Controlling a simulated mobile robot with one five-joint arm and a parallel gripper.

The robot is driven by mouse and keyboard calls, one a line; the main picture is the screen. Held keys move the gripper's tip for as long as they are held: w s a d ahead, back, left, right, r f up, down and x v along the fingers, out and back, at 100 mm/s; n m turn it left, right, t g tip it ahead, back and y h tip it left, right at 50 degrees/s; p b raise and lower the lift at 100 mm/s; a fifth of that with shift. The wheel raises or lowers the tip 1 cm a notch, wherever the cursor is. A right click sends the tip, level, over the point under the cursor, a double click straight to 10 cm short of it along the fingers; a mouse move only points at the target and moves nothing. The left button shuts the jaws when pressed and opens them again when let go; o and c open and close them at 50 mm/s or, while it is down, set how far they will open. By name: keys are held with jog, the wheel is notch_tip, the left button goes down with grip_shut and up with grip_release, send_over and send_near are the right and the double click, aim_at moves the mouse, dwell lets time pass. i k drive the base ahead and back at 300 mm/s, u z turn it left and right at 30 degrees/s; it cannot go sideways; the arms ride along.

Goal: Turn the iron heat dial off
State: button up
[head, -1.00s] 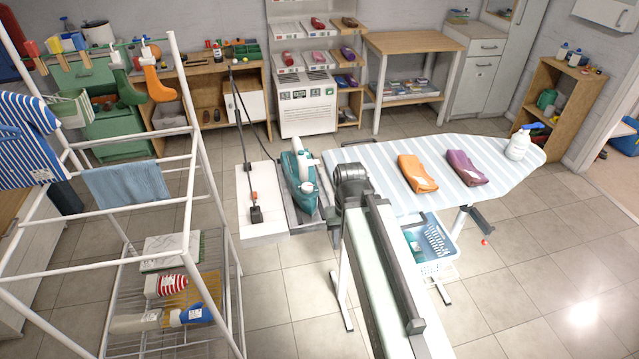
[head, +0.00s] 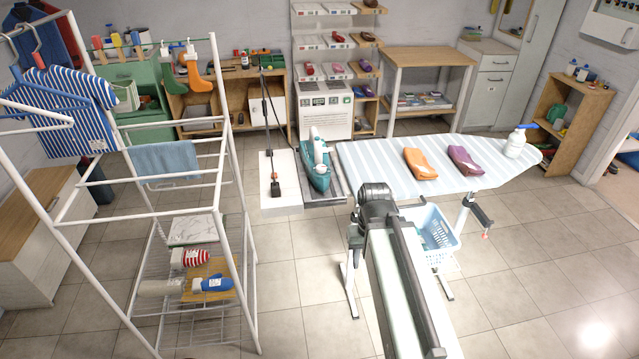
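A teal iron (head: 315,176) with a white handle stands on the grey rest at the left end of the striped ironing board (head: 362,158). A small pale round part on the iron may be its heat dial, but its setting is too small to read. My arm reaches up from the bottom right. Its dark grey end, my gripper (head: 375,203), is below and right of the iron, with a gap between them in the picture. The fingers are hidden behind the wrist, so their opening does not show.
An orange folded cloth (head: 421,164), a purple one (head: 465,160) and a spray bottle (head: 515,143) are on the board. A blue basket (head: 440,236) is under it. A white drying rack (head: 222,190) stands at left.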

aim_at(321, 169)
jog(key=u, duration=0.2)
jog(key=i, duration=0.45)
jog(key=u, duration=2.55)
jog(key=k, duration=1.4)
jog(key=z, duration=0.35)
jog(key=i, duration=0.95)
jog(key=u, duration=0.1)
